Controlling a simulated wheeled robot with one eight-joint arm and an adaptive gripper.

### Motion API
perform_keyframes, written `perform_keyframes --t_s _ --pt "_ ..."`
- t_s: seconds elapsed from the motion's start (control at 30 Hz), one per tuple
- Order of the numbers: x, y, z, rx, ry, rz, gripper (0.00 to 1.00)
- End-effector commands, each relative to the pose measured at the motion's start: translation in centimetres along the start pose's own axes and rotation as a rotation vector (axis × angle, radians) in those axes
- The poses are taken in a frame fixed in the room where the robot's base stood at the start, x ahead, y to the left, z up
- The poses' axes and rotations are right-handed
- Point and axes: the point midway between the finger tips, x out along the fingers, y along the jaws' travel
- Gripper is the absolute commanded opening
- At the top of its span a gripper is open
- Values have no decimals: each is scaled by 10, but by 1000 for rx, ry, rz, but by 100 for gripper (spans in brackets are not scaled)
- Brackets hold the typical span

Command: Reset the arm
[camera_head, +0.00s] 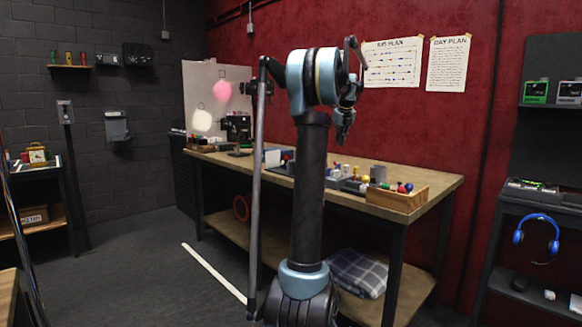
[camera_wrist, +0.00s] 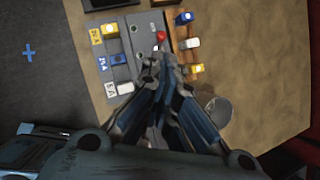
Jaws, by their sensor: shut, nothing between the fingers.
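My gripper (camera_head: 345,122) is raised in front of the red wall in the head view, above the wooden workbench (camera_head: 435,188). It points downward and is shut with nothing in it. In the wrist view my gripper (camera_wrist: 160,68) is seen from behind, its dark fingers together. Beyond the fingertips lies a grey panel (camera_wrist: 130,30) with a red button (camera_wrist: 161,36) and labelled yellow, blue and white buttons along its sides. The fingers hide part of the panel. In the head view my arm stands in front of part of the bench.
A wooden box (camera_head: 397,200) with coloured knobs sits at the bench's front right. A folded plaid cloth (camera_head: 357,272) lies on the lower shelf. Blue headphones (camera_head: 537,236) hang on the right rack. The dark floor at left is open, with a white stripe (camera_head: 213,272).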

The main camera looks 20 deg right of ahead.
Motion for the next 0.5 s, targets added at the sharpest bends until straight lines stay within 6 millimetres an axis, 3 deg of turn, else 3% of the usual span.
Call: perform_keyframes --t_s 0.13,0.27,0.5 --pt "-1 7 -2 -25 2 3 0" --pt "-7 36 -12 -149 11 18 0" --pt "-23 128 -54 -564 28 68 0"
